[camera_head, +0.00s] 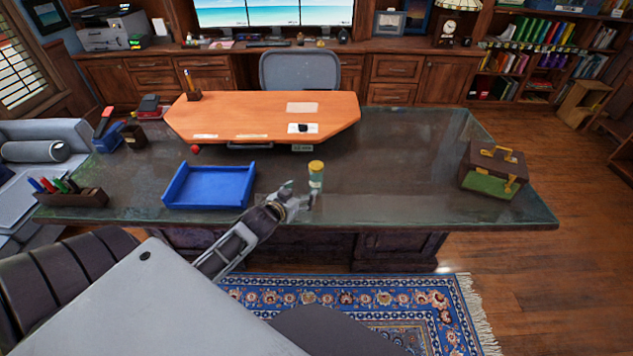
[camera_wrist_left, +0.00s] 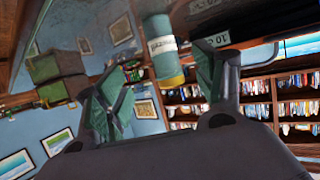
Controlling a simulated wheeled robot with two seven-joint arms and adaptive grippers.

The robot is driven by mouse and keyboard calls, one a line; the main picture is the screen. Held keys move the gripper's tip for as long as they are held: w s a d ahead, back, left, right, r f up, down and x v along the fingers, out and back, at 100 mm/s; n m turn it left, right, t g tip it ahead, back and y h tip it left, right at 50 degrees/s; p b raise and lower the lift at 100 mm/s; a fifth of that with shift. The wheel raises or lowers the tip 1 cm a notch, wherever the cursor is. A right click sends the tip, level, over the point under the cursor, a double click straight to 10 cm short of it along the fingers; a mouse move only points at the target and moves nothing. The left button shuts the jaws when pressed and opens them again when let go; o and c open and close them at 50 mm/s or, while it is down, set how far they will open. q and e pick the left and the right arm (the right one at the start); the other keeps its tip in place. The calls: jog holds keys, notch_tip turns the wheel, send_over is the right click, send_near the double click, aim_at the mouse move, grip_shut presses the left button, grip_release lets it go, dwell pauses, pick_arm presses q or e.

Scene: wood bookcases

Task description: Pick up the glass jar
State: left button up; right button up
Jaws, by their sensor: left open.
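The glass jar (camera_head: 316,178) stands upright on the glass-topped desk near its front edge. It has a yellow lid and a pale body with a label. In the left wrist view the jar (camera_wrist_left: 161,48) appears inverted, lid downward, in the gap between my fingers. My left gripper (camera_head: 294,196) is open, just left of and in front of the jar in the head view. In the wrist view its two green-padded fingers (camera_wrist_left: 160,78) are spread on either side of the jar. Whether either finger touches it I cannot tell. My right gripper is not in view.
A blue tray (camera_head: 210,190) lies left of the gripper. A pen holder (camera_head: 72,197) is at the desk's left end, and a brown-and-green box (camera_head: 492,172) is at the right. An orange raised board (camera_head: 262,115) is behind the jar. The glass (camera_head: 400,175) right of the jar is clear.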

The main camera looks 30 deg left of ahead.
aim_at(314, 183)
pick_arm(q)
jog(key=shift+w+f, duration=0.1)
jog(key=shift+w, duration=0.05)
jog(key=shift+x, duration=1.9)
jog(key=shift+w+a+f, duration=0.1)
jog(key=shift+w, duration=0.2)
jog(key=shift+w+f, duration=0.25)
jog(key=shift+w, duration=0.35)
jog(key=shift+w+a+f, duration=0.1)
jog(key=shift+w+f, duration=0.15)
jog(key=shift+w, duration=0.35)
jog(key=shift+w+f, duration=0.25)
jog(key=shift+w, duration=0.3)
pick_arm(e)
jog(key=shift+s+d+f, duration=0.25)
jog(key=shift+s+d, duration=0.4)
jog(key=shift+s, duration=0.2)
